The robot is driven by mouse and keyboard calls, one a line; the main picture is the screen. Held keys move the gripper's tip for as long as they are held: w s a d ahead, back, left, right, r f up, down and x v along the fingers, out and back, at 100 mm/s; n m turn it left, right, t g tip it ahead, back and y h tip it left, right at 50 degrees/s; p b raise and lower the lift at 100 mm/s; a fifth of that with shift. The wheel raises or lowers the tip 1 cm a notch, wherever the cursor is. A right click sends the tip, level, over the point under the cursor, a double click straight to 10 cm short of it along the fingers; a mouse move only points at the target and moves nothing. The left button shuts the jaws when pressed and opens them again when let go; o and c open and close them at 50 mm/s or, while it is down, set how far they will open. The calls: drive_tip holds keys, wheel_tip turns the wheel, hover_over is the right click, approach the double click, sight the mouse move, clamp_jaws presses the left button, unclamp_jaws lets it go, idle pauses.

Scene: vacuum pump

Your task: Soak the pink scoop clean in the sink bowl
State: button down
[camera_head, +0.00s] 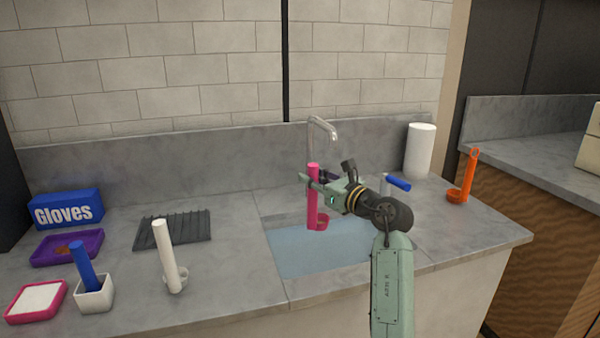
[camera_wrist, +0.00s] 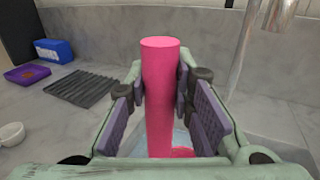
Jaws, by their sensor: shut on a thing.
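The pink scoop (camera_head: 312,190) stands upright over the sink bowl (camera_head: 290,260), with its handle up and its small cup at the bottom. My gripper (camera_head: 318,184) is shut on the scoop's handle. In the wrist view the pink handle (camera_wrist: 162,95) stands between the pads of my gripper (camera_wrist: 165,110). The sink holds light blue water. The cup shows in front of the water in the head view; I cannot tell whether it touches the water.
A faucet (camera_head: 322,128) stands behind the sink. Left are a white scoop (camera_head: 166,255), a ridged dark mat (camera_head: 172,231), a purple tray (camera_head: 50,252), a blue Gloves box (camera_head: 66,210) and a pink-rimmed tray (camera_head: 36,315). Right are an orange scoop (camera_head: 468,175) and a white roll (camera_head: 420,150).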

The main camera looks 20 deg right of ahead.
sight(316, 229)
drive_tip(key=shift+f+b, duration=4.8)
drive_tip(key=shift+f, duration=2.65)
wheel_tip(316, 229, up, 14)
drive_tip(key=p, duration=0.9)
